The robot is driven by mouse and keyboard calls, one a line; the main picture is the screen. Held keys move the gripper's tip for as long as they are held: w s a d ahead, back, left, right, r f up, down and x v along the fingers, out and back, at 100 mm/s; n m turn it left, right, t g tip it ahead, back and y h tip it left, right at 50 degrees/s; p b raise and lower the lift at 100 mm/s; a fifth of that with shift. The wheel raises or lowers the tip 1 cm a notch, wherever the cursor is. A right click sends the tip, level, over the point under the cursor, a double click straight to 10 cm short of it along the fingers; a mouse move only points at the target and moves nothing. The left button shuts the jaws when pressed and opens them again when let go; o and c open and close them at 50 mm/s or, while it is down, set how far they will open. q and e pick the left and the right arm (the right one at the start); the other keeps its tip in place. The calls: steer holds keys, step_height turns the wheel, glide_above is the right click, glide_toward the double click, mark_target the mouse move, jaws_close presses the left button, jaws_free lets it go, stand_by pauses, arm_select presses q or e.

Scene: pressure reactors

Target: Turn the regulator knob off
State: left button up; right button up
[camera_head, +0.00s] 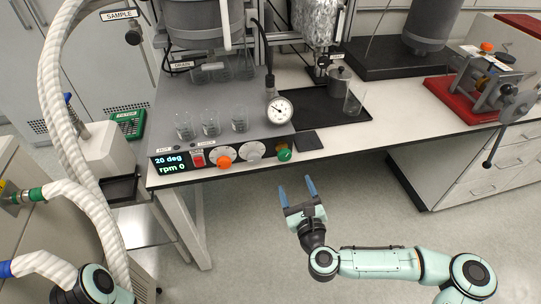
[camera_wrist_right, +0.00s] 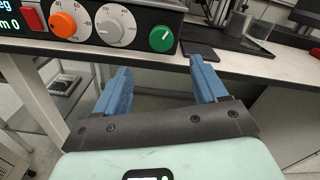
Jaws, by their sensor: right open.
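The control panel on the bench front carries an orange knob (camera_head: 224,162), a grey knob (camera_head: 253,151) and a green knob (camera_head: 284,154). Which one is the regulator knob I cannot tell from labels. The right wrist view shows the orange knob (camera_wrist_right: 63,24), the grey knob (camera_wrist_right: 115,27) and the green knob (camera_wrist_right: 160,39) up close, with dial numbers around the orange and grey ones. My right gripper (camera_head: 296,183) is open and empty, below and in front of the green knob, touching nothing. My left gripper is out of view; only part of my left arm shows at bottom left.
The panel's display (camera_head: 168,165) reads 20 deg and rpm 0, beside a red switch (camera_head: 198,159). Glass beakers (camera_head: 211,124) and a pressure gauge (camera_head: 279,110) stand above. A red-based device (camera_head: 465,97) is at right. The floor before the bench is clear.

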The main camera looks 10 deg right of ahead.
mark_target(285, 157)
steer(key=w, duration=1.3)
steer(key=shift+w+a+r, duration=0.1)
steer(key=shift+a, duration=0.05)
steer(key=c, duration=1)
